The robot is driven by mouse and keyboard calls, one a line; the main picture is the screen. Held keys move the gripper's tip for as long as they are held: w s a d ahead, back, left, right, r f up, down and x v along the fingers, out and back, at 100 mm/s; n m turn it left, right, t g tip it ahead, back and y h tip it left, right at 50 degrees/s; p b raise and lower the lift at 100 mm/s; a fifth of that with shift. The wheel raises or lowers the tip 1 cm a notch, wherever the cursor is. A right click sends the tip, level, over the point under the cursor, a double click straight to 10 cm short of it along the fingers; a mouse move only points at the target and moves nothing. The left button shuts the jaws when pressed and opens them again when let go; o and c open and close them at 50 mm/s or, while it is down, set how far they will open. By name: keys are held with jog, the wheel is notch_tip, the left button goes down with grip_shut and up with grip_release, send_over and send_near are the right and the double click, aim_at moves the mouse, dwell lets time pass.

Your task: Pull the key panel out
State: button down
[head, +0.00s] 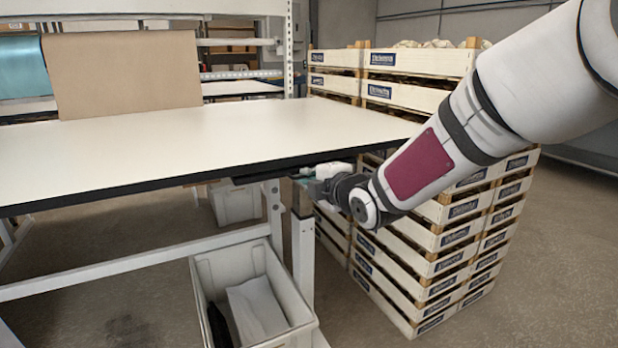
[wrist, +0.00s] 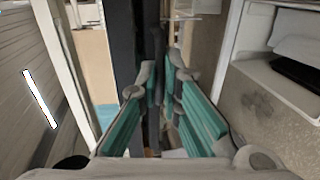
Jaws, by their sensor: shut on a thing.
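The key panel (head: 260,179) is a thin dark panel under the front edge of the white table, near its right corner. In the head view only a narrow dark strip of it shows. My gripper (head: 301,180) is at the panel's right end, just below the tabletop. In the wrist view my gripper (wrist: 160,85) has its two teal-padded fingers on either side of a narrow dark edge of the key panel (wrist: 157,52), shut on it. The exact contact at the fingertips is partly hidden.
The table (head: 230,135) has a black edge close above my gripper. A grey bin (head: 205,280) with white contents stands below. Stacked wooden crates (head: 430,255) rise close behind and right of my arm. A brown sheet (head: 125,75) hangs behind the table. Open floor lies at front right.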

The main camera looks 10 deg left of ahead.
jog(key=f+b+v, duration=0.1)
jog(key=b+v, duration=0.1)
jog(key=v, duration=0.6)
jog(key=shift+s+f, duration=0.15)
jog(key=shift+f, duration=0.15)
jog(key=shift+d, duration=0.1)
jog(key=c, duration=1.8)
grip_release()
jog(key=shift+o, duration=0.2)
jog(key=v, duration=1.2)
